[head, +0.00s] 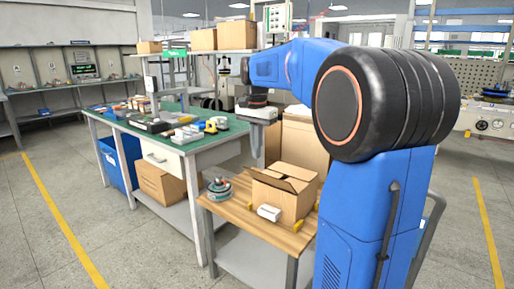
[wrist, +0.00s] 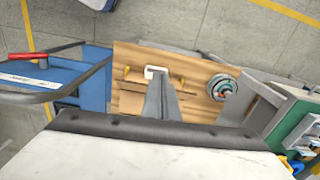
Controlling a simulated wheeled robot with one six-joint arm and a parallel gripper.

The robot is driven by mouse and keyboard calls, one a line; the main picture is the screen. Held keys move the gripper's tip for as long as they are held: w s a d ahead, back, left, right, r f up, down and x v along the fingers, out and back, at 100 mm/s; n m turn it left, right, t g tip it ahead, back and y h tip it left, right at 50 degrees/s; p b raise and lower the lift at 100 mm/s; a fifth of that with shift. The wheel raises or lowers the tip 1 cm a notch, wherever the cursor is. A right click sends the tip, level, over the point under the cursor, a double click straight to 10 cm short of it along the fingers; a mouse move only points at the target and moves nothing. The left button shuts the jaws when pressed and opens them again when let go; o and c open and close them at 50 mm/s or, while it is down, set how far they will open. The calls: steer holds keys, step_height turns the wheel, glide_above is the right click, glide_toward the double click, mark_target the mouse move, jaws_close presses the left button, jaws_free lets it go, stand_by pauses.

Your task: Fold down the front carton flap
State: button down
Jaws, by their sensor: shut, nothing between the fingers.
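The open cardboard carton (head: 290,203) stands on a small wood-topped table (head: 235,212). Its flaps (head: 297,184) are partly raised; exactly how the front one lies is hard to tell. My gripper (head: 258,152) points down near the carton's upper left in the head view, with its fingers shut and empty. In the wrist view my gripper (wrist: 162,76) covers part of the carton (wrist: 131,103). Contact with a flap does not show.
A round hub motor (head: 218,189) sits on the wood top left of the carton. A green-topped workbench (head: 120,118) with parts stands left.

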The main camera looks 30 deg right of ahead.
step_height(320, 180, down, 11)
steer(key=w+d, duration=0.1)
steer(key=shift+w+d+f+m, duration=0.2)
steer(key=shift+m, duration=0.2)
stand_by(0.3)
steer(key=w+d, duration=0.3)
steer(key=d, duration=0.5)
steer(key=w+d, duration=0.3)
steer(key=d, duration=0.5)
stand_by(1.9)
steer(key=shift+s+d+f, duration=0.1)
step_height(320, 180, down, 5)
steer(key=shift+r, duration=0.2)
stand_by(1.3)
steer(key=shift+r, duration=0.1)
